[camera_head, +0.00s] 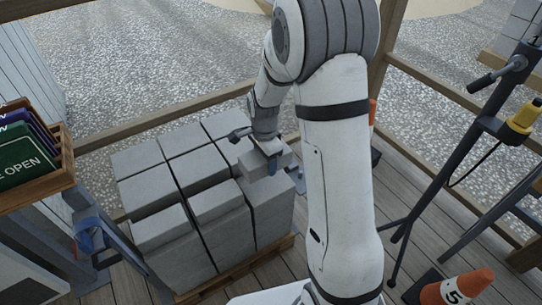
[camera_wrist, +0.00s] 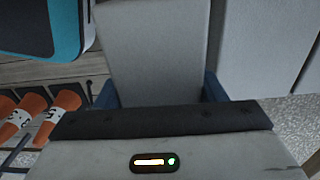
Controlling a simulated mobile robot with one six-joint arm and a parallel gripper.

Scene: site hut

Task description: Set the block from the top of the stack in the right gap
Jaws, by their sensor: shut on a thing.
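My gripper (camera_head: 272,162) is shut on a grey block (camera_head: 254,164), held over the right part of the stack (camera_head: 180,255). In the wrist view the held block (camera_wrist: 150,50) sits between the two blue fingers (camera_wrist: 160,90). The stack is of grey blocks in columns on a wooden pallet (camera_head: 222,284), with dark narrow seams between columns. Smaller blocks lie at the front left (camera_head: 160,228) and front middle (camera_head: 215,200). The held block and my gripper hide part of the right column's top, so I cannot tell whether the block touches it.
A wooden rack of signs (camera_head: 35,160) stands at the left. A tripod stand (camera_head: 440,150) and an orange cone (camera_head: 458,287) are at the right. Wooden rails run behind the stack. A teal-edged dark object (camera_wrist: 40,28) shows close in the wrist view.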

